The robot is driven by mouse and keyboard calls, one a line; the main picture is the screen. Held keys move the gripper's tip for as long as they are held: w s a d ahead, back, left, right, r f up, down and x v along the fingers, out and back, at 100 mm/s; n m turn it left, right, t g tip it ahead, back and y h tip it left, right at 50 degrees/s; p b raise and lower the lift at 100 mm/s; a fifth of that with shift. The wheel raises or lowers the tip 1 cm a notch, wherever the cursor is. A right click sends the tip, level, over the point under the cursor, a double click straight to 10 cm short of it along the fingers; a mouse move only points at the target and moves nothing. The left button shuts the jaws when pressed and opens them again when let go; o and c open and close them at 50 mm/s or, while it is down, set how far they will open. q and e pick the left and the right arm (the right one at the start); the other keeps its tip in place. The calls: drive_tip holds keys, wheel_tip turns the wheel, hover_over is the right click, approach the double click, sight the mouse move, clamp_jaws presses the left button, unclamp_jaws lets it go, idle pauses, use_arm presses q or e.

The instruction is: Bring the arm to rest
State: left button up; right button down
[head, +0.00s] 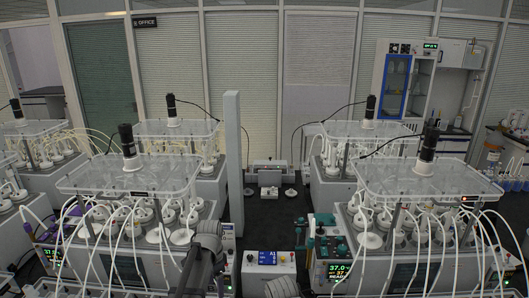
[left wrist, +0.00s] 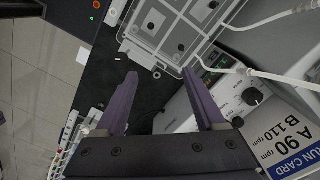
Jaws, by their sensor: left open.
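My left gripper (left wrist: 165,80) shows in the left wrist view with two purple fingers spread wide apart. Nothing is between its fingers, and it is open and empty. Its right finger is close in the picture to a grey control box with a black knob (left wrist: 252,96). I cannot tell whether they touch. In the head view a grey jointed arm link of mine rises from the bottom, left of the middle, in front of the left reactor (head: 130,180). I cannot make out the left gripper's fingers there. My right gripper is not clearly visible in either view.
A right reactor (head: 425,180) stands opposite, with white tubes hanging from both. A grey post (head: 233,160) rises between them. Dark bench surface (head: 268,215) lies clear in the middle.

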use_arm(q)
drive_tip(key=s+d+f+n+b, duration=0.3)
drive_tip(key=s+d+f+b, duration=0.2)
drive_tip(key=s, duration=0.5)
drive_tip(key=s+d+f+n+y+b, duration=0.1)
drive_tip(key=s+d+f+n+b, duration=0.2)
drive_tip(key=s, duration=0.8)
wheel_tip(320, 180, down, 4)
drive_tip(key=d+b, duration=0.2)
drive_tip(key=b, duration=0.1)
drive_tip(key=shift+n+b, duration=0.35)
drive_tip(key=shift+n, duration=0.05)
drive_tip(key=shift+f, duration=0.1)
